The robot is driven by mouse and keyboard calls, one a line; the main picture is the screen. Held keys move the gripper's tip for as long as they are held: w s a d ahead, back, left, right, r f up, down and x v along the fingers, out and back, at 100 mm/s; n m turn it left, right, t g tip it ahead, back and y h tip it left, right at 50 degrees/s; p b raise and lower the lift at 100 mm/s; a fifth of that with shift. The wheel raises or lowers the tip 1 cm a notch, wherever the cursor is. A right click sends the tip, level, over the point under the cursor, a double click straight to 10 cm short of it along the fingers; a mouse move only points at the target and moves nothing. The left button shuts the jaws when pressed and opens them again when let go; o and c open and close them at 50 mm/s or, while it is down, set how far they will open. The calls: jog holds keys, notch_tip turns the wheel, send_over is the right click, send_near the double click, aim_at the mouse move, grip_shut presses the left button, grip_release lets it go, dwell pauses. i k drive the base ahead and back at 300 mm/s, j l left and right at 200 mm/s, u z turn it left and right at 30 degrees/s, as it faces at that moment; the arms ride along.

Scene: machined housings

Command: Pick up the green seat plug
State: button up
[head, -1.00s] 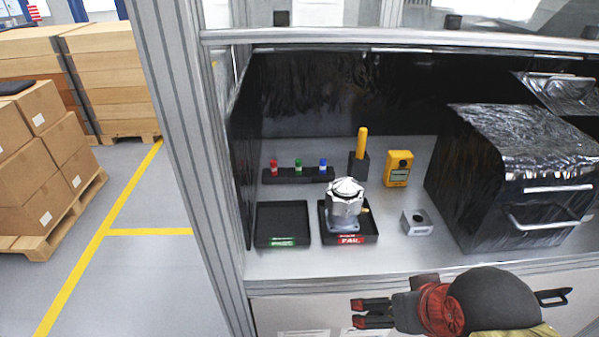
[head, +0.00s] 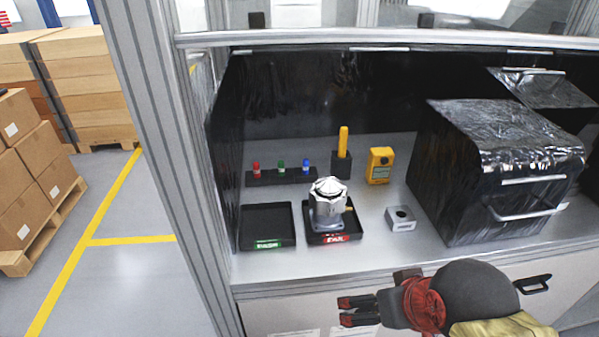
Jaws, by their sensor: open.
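The green seat plug (head: 281,164) stands in the middle of a black rack (head: 266,179) at the back left of the bench. A red plug (head: 256,168) stands to its left and a blue plug (head: 306,166) to its right. My gripper (head: 343,311) is in front of the bench, below its front edge, pointing left. Its two dark fingers are apart with nothing between them. It is well away from the rack.
A metal housing (head: 327,202) sits in the black FAIL tray (head: 350,226). The PASS tray (head: 262,214) beside it is empty. A yellow-handled tool (head: 343,142), a yellow device (head: 379,166), a small grey block (head: 401,219) and a black-covered box (head: 450,170) stand further right.

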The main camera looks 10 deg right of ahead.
aim_at(281, 163)
jog(key=i+j+z, duration=0.25)
jog(key=z, duration=0.2)
jog(key=i+j+z, duration=0.15)
jog(key=j+z, duration=0.3)
jog(key=i+j+z, duration=0.15)
jog(key=z, duration=0.3)
jog(key=j, duration=0.1)
